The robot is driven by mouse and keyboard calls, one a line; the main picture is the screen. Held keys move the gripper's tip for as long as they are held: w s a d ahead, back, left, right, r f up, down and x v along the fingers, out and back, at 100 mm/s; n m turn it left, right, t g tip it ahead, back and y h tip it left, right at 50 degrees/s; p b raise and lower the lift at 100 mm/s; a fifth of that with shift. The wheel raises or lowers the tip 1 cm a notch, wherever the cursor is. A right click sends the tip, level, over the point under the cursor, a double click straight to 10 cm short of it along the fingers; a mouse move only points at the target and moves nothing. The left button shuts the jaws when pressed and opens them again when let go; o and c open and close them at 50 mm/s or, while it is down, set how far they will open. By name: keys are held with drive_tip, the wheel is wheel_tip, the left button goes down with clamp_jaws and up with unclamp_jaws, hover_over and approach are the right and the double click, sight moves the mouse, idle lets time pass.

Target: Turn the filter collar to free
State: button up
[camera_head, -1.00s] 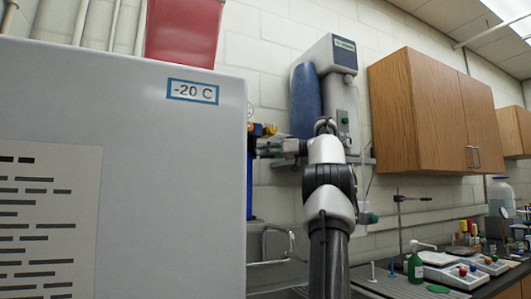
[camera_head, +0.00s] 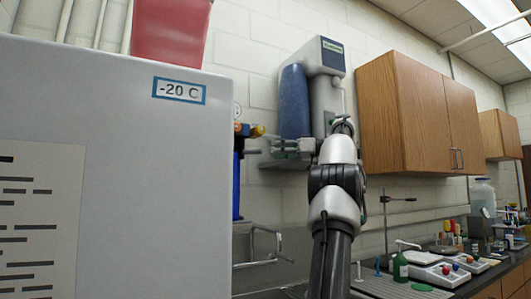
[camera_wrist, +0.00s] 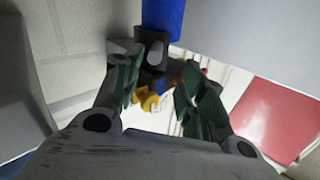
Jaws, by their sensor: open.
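The filter is a blue upright housing (camera_head: 237,185), partly hidden behind the freezer's edge in the head view, with yellow-orange fittings (camera_head: 255,130) near its top. In the wrist view its blue body (camera_wrist: 162,18) shows at the top, with a dark collar-like part (camera_wrist: 154,50) below it and yellow fittings (camera_wrist: 150,101) further down. My gripper (camera_head: 268,157) is to the right of the filter in the head view. Its two fingers (camera_wrist: 160,88) are spread and empty, with the dark part beyond and between them; no contact is visible.
A freezer (camera_head: 110,100) labelled -20 C fills the left, close to the filter. A wall-mounted unit with a blue cylinder (camera_head: 294,102) hangs above and behind my arm. Wooden cabinets (camera_head: 415,115) and a cluttered bench (camera_head: 440,275) are to the right. A red box (camera_head: 165,35) tops the freezer.

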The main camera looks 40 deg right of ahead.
drive_tip(key=shift+v, duration=0.8)
